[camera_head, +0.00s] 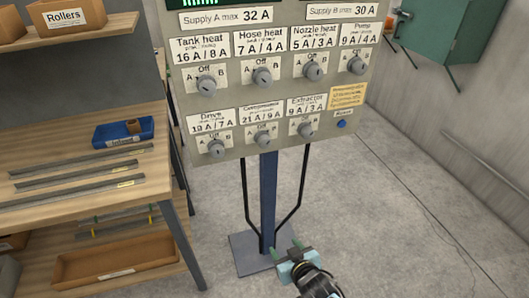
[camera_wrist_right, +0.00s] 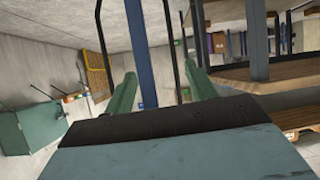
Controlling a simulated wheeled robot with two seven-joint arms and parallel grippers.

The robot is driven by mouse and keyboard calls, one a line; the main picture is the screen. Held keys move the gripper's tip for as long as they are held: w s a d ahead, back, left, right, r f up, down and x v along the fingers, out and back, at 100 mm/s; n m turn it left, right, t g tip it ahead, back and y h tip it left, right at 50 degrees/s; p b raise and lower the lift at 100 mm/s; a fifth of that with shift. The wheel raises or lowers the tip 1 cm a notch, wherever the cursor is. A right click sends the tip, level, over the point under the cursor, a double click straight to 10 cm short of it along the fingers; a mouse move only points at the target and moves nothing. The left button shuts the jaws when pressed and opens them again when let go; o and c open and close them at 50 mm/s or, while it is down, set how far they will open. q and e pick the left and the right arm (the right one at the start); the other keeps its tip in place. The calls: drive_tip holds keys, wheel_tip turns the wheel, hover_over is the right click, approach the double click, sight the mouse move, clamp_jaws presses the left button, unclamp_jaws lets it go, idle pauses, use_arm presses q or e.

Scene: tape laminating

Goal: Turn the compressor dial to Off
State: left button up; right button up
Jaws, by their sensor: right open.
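The compressor dial (camera_head: 263,140) is a grey knob in the middle of the bottom row on the beige control panel (camera_head: 240,104). Its label (camera_head: 262,112) reads 21 A / 9 A, with Off at the top between A and B. The picture is too small to tell where the dial points. My right gripper (camera_head: 285,248) is low in front of the panel's stand, well below the dial and apart from it. Its two green fingers are spread and empty, as the right wrist view (camera_wrist_right: 160,88) also shows. My left gripper is in neither view.
Other dials sit close by: Drive (camera_head: 216,148) on the left, Extractor (camera_head: 305,129) on the right, several above. A blue post (camera_head: 268,200) with black bars stands under the panel. A wooden shelf unit (camera_head: 60,207) stands at left. Floor at right is clear.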

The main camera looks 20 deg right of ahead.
drive_tip(key=w+r+t, duration=0.2)
drive_tip(key=w+r, duration=0.1)
drive_tip(key=r, duration=0.4)
drive_tip(key=w+r+t, duration=0.2)
drive_tip(key=w+r, duration=0.1)
drive_tip(key=r, duration=0.4)
drive_tip(key=m+t, duration=0.1)
drive_tip(key=t, duration=0.1)
approach(266, 145)
drive_tip(key=w, duration=0.3)
drive_tip(key=w+b, duration=0.1)
drive_tip(key=w, duration=0.2)
drive_tip(key=w+b, duration=0.1)
drive_tip(key=w, duration=0.2)
drive_tip(key=shift+w+a+r, duration=0.1)
drive_tip(key=shift+w+a, duration=0.15)
drive_tip(key=shift+w, duration=0.05)
drive_tip(key=c, duration=1)
